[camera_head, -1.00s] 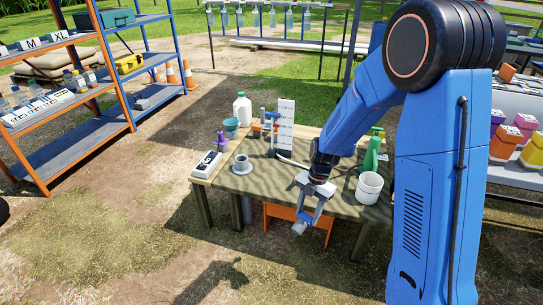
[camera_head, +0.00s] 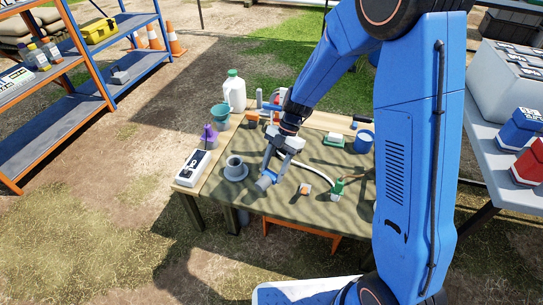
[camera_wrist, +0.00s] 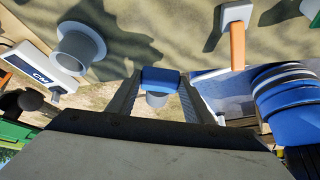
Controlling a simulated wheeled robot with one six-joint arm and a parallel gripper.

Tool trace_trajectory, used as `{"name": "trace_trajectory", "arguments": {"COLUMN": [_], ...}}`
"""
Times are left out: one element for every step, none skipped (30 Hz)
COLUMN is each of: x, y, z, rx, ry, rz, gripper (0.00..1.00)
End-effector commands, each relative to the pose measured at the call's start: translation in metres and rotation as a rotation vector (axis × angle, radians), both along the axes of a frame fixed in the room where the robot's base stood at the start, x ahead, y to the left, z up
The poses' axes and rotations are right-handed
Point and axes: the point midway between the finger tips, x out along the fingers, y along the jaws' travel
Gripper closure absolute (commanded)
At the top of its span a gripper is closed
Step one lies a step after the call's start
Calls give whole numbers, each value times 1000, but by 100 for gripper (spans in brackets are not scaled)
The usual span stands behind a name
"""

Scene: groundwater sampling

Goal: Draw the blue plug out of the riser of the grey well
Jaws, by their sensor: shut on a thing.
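The grey well (camera_head: 236,172) stands on the left part of the table, a short riser on a round flange. In the wrist view the grey well (camera_wrist: 82,47) is at upper left, and no blue plug shows on its riser. My gripper (camera_head: 265,180) is over the table, right of and in front of the well, apart from it. In the wrist view my gripper (camera_wrist: 158,88) is shut on the blue plug (camera_wrist: 161,77), whose grey end shows beyond the blue part. The plug is clear of the riser.
A black-and-white meter (camera_head: 192,168) and a purple item (camera_head: 209,136) lie left of the well. A teal pot (camera_head: 221,115) and white jug (camera_head: 234,90) stand behind. A blue mug (camera_head: 364,141) and small orange-and-white item (camera_head: 305,189) are to the right.

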Motion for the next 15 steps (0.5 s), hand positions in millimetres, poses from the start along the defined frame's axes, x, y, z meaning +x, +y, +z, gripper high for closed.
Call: {"name": "trace_trajectory", "arguments": {"x": [-1,-1,-1,-1,-1,-1,-1,-1,-1,-1,-1,-1,-1,-1,-1], "y": [1,2,2,2,2,2,2,2,2,2,2,2,2,2,2], "z": [0,0,-1,-2,-3,-5,-7,-10,-13,-16,-18,-22,-25,-28,-32], "rx": [2,2,3,3,3,2,2,2,2,2,2,2,2,2,2], "ry": [2,3,4,4,4,5,5,5,7,7,7,5,5,5,6], "rz": [1,1,0,0,0,1,1,1,1,1,1,0,0,0,0], "gripper": [72,72,72,72,72,72,72,72,72,72,72,72,72,72,72]}}
